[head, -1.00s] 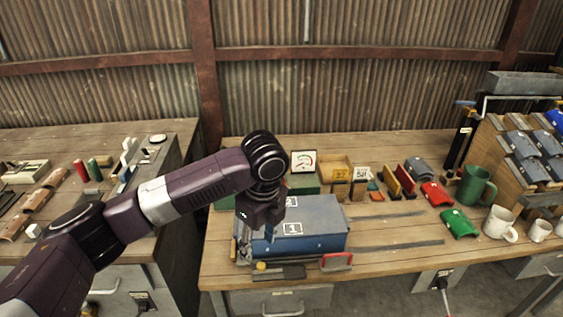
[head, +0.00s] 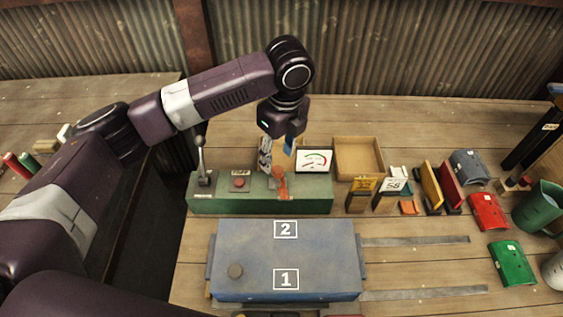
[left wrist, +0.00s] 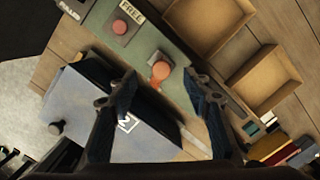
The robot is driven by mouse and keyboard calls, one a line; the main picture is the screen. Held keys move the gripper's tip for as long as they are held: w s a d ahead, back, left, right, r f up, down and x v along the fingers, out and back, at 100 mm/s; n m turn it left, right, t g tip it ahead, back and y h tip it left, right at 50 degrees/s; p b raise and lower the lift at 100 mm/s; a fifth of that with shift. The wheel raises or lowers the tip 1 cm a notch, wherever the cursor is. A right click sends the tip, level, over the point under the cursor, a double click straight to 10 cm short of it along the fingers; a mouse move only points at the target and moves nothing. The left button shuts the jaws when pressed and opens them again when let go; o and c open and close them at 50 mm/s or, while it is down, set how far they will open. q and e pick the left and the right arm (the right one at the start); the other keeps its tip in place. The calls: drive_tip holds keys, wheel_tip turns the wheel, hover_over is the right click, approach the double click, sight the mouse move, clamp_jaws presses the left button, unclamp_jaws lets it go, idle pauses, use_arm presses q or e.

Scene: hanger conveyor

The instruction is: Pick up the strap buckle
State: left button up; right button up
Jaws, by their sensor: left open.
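My left gripper (head: 277,152) is open above the green control box (head: 262,206). An orange part (head: 279,182) stands on the green box just below the fingers. A small orange piece (head: 408,207) lies on the table to the right. I cannot tell for sure which piece is the strap buckle. My right gripper is not in view.
A blue box (head: 300,255) marked 1 and 2 stands in front of the green box. A wooden tray (head: 343,158), coloured holders and a green mug (head: 540,208) are to the right.

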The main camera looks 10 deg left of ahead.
sight(277, 170)
use_arm(q)
drive_tip(key=shift+s+a+f, duration=0.1)
drive_tip(key=shift+s+f, duration=0.05)
drive_tip(key=shift+f, duration=0.75)
drive_tip(key=shift+f+p, duration=0.35)
drive_tip(key=shift+f, duration=0.05)
drive_tip(key=f, duration=0.2)
drive_tip(key=f+p, duration=0.1)
drive_tip(key=shift+w+f, duration=0.25)
drive_tip(key=shift+f, duration=0.15)
drive_tip(key=shift+w+f, duration=0.1)
drive_tip(key=shift+f, duration=0.3)
clamp_jaws()
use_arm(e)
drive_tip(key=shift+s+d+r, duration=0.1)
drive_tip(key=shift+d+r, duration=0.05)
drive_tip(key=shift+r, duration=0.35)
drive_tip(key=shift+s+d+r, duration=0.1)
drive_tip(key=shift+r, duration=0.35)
